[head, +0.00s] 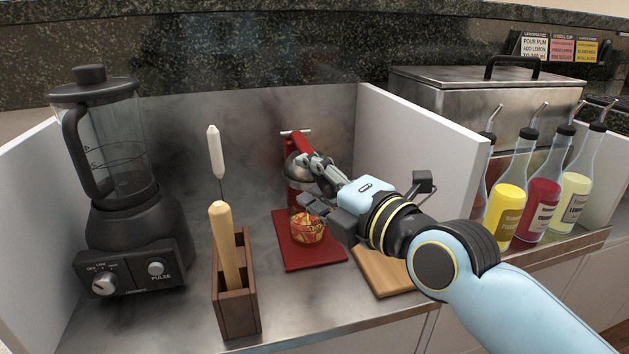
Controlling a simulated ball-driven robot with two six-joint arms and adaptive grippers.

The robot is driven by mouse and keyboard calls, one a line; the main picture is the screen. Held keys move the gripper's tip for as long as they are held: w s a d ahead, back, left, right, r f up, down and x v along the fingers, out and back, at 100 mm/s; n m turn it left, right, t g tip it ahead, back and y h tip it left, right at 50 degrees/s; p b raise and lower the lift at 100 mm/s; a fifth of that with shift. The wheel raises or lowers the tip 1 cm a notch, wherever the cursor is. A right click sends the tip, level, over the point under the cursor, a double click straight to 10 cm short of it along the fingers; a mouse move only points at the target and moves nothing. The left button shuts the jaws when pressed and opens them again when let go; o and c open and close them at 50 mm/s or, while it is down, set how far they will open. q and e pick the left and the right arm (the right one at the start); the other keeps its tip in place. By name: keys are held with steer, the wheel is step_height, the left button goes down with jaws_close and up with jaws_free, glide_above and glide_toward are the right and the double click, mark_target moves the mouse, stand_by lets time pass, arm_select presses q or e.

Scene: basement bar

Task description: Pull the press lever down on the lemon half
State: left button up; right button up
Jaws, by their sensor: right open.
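The red citrus press stands in the middle of the steel counter, on a flat red base (322,259). Its red press lever (301,143) shows at the top, just beyond my upper fingertip. A grey metal dome (291,168) shows partly behind my fingers. My right gripper (307,180) is open, in front of the press, with its fingers pointing at the upper part. I cannot tell whether a finger touches the lever. The lemon half is not visible. A clear cup with orange-red pieces (308,229) stands on the base. My left gripper is out of view.
A black blender (137,220) stands at left. A wooden holder (237,290) with two long-handled tools stands left of the press. A wooden board (378,272) lies under my right arm. A white partition (425,150) rises at right, with several bottles (509,197) beyond it.

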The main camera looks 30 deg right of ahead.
steer(key=shift+s, duration=0.1)
steer(key=s+d, duration=0.1)
steer(key=s, duration=1)
steer(key=shift+s+d+r, duration=0.25)
steer(key=shift+s+r, duration=0.1)
